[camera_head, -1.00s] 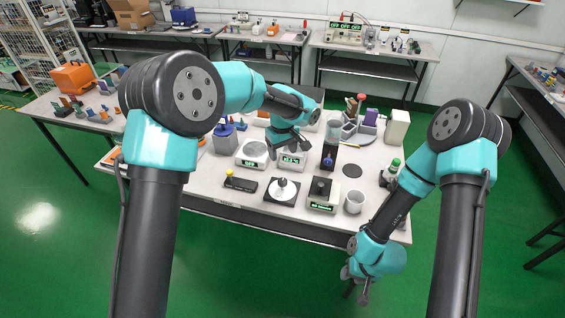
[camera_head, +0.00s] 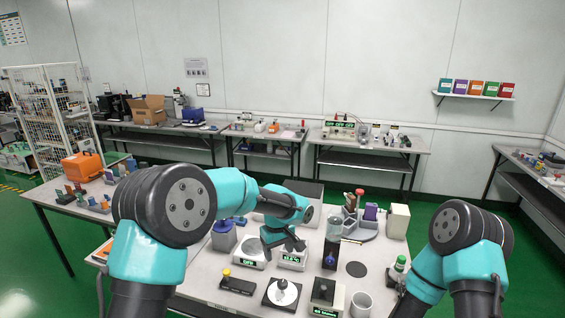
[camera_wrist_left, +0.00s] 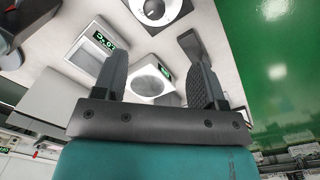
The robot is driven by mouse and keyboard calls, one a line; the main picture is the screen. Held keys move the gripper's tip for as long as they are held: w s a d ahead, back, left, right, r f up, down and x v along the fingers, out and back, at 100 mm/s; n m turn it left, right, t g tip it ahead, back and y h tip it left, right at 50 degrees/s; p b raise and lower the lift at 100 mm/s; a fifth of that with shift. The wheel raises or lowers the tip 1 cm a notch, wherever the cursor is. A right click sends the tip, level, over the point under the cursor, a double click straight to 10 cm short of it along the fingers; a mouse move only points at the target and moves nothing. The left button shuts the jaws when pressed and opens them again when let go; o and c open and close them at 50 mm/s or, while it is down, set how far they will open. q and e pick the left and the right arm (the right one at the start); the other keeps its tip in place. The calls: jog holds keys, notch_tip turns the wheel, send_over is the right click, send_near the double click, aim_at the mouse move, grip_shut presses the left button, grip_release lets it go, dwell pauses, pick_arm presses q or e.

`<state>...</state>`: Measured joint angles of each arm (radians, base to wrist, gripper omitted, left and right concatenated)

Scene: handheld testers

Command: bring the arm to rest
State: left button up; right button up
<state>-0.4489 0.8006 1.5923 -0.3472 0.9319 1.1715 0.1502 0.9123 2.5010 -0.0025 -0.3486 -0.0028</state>
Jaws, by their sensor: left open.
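My left gripper (camera_head: 284,244) hangs over the far half of the main table, above and partly in front of two white testers. Its two fingers stand apart in the left wrist view (camera_wrist_left: 155,70), with nothing held between them. One tester (camera_head: 249,254) has a round plate and a green display; it shows beyond the fingers in the left wrist view (camera_wrist_left: 150,82). The other tester (camera_head: 292,260), with a lit green display, is close to the gripper. My right arm comes in at the lower right of the head view; its gripper is out of the frame.
Near the front edge stand a black unit with a yellow knob (camera_head: 238,285), a white disc on a black base (camera_head: 283,292), a tester with a dark top (camera_head: 326,293) and a mug (camera_head: 361,304).

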pick_arm(q)
jog(key=s+a+f+m+h, duration=0.1)
jog(key=s+a+f, duration=0.4)
jog(key=f, duration=0.4)
jog(key=s+a+f+m+h, duration=0.15)
jog(key=s+a+f, duration=0.35)
jog(key=f, duration=0.5)
jog(key=s+a+f, duration=0.4)
jog(key=s+a, duration=0.1)
jog(key=s, duration=0.4)
jog(key=s+a+f+m+t, duration=0.1)
jog(key=s+a+f, duration=0.4)
jog(key=s, duration=0.5)
jog(key=shift+a+h, duration=0.45)
jog(key=shift+a, duration=0.15)
